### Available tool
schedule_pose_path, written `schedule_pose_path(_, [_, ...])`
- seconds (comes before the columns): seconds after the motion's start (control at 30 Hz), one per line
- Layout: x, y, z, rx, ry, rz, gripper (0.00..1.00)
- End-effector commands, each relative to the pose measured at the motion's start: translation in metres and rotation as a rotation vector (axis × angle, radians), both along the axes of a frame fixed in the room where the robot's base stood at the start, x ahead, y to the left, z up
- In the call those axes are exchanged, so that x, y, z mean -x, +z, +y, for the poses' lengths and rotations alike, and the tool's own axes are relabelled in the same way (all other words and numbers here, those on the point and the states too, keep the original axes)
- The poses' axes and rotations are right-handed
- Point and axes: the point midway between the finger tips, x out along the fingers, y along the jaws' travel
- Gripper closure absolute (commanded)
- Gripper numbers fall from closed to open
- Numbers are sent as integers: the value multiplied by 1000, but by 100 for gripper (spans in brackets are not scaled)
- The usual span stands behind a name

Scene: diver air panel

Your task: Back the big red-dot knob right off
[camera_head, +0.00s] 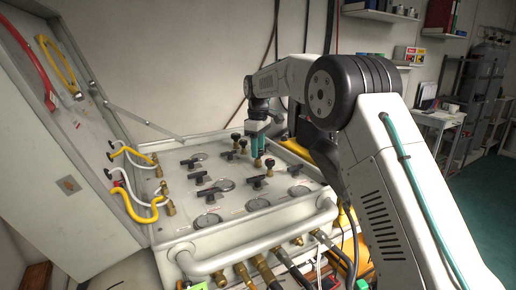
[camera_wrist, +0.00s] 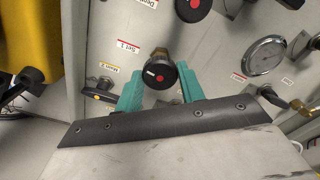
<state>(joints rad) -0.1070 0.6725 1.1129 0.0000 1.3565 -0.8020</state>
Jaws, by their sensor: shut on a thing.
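A round black knob with a red dot and a white mark (camera_wrist: 157,74) stands on a brass stem by the "Set 1" label in the wrist view. My gripper (camera_wrist: 158,84) has a teal finger on each side of it and is shut on it. In the head view my gripper (camera_head: 257,146) points down at the far side of the panel (camera_head: 222,222); its fingers hide the held knob there. Another black part with a red dot (camera_wrist: 193,6) is cut off by the top edge of the wrist view.
A yellow-dot knob (camera_wrist: 98,96) sits left of my fingers, and a gauge (camera_wrist: 263,55) sits to the right. Black T-handles (camera_head: 208,194) and gauges cover the panel. The raised lid (camera_head: 65,150) with yellow and white hoses stands at the left.

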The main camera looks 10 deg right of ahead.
Motion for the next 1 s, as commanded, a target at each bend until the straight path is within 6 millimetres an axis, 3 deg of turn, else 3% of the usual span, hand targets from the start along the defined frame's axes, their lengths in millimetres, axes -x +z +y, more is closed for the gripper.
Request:
schedule_pose_path(0.37, [-1, 1, 0, 0, 151, -4, 84])
schedule_pose_path(0.9, [-1, 1, 0, 0, 172, -4, 84])
schedule_pose_path(0.93, [-1, 1, 0, 0, 172, -4, 53])
schedule_pose_path(1.0, [-1, 1, 0, 0, 172, -4, 40])
